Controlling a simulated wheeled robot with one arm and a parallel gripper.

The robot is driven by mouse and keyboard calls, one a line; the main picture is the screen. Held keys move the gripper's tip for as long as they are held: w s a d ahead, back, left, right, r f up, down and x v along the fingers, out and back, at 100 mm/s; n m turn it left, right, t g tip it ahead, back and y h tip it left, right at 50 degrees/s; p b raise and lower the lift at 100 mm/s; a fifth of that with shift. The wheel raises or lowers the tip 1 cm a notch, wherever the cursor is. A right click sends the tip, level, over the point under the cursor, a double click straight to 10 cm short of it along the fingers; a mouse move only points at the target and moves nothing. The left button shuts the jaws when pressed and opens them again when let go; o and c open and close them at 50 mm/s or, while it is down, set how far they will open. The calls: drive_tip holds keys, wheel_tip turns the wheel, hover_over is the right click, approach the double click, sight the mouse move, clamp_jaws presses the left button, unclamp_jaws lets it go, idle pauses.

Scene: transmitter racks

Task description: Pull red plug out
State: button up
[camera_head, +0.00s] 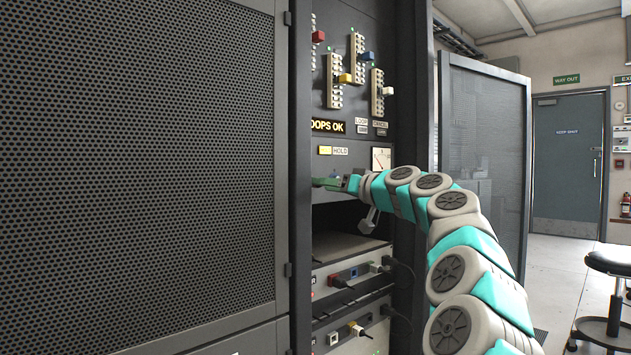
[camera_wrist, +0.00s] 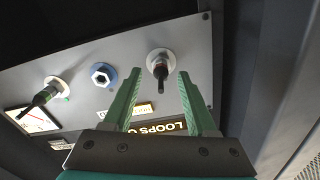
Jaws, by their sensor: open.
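My gripper (camera_head: 327,183) is at the rack opening in the head view, below the HOLD label and above the lower units. In the wrist view its two green fingers (camera_wrist: 156,85) are open and empty. In the head view a small red plug (camera_head: 332,280) with a black lead sits on the upper of the lower units, below my gripper.
A perforated rack door (camera_head: 140,150) fills the left. The rack's dark upright (camera_head: 411,130) stands right of the opening. A stool (camera_head: 610,265) is at far right.

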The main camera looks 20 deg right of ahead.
drive_tip(key=shift+x, duration=1.15)
drive_tip(key=shift+f, duration=0.1)
idle(0.4)
clamp_jaws()
idle(0.5)
idle(0.9)
drive_tip(key=shift+s, duration=0.15)
drive_tip(key=shift+b+v, duration=1.55)
drive_tip(key=shift+v, duration=1.35)
